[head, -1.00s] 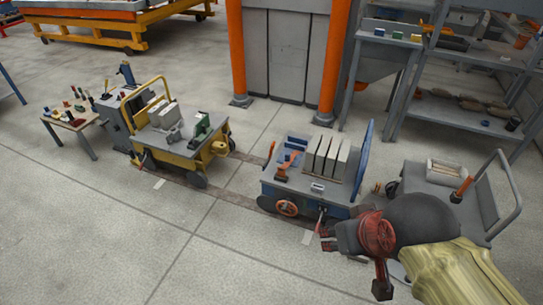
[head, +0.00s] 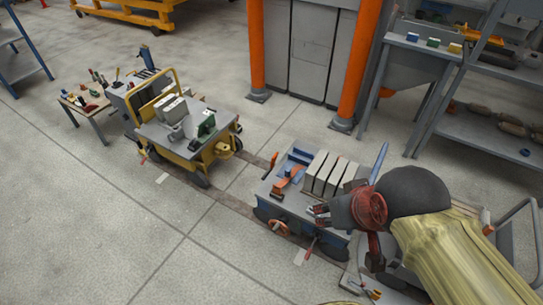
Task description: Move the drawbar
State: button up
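A blue-framed cart (head: 270,210) with a grey top stands in the middle of the head view. A thin bar with a red grip (head: 311,246) shows low at its near right side; it looks like the drawbar, but it is small and its joint is unclear. A yellow cart (head: 185,150) stands to the left, with a small red-tipped lever (head: 143,160) on its near side. My gripper (head: 316,214) is above the near right edge of the blue cart, above and apart from the red grip. Its fingers look spread and empty. My arm hides the cart's right end.
Upright grey slabs (head: 322,172) and an orange tool (head: 287,181) lie on the blue cart. A grey trolley (head: 505,240) is partly hidden behind my arm at right. Orange posts (head: 358,70) and shelving (head: 470,135) stand behind. The floor at front left is clear.

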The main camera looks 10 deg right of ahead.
aim_at(274, 158)
jog(key=i+l, duration=0.15)
jog(key=i+l+u, duration=0.15)
jog(key=l, duration=0.2)
jog(key=j, duration=0.4)
jog(key=i+j, duration=0.15)
jog(key=j, duration=0.2)
jog(key=i+j, duration=0.1)
jog(key=j, duration=0.25)
jog(key=i+j, duration=0.15)
jog(key=j, duration=0.25)
jog(key=i+j+z, duration=0.1)
jog(key=j, duration=0.25)
jog(key=i+j, duration=0.15)
jog(key=j, duration=0.2)
jog(key=i+j, duration=0.1)
jog(key=i, duration=0.8)
jog(key=i+l, duration=0.3)
jog(key=z, duration=0.05)
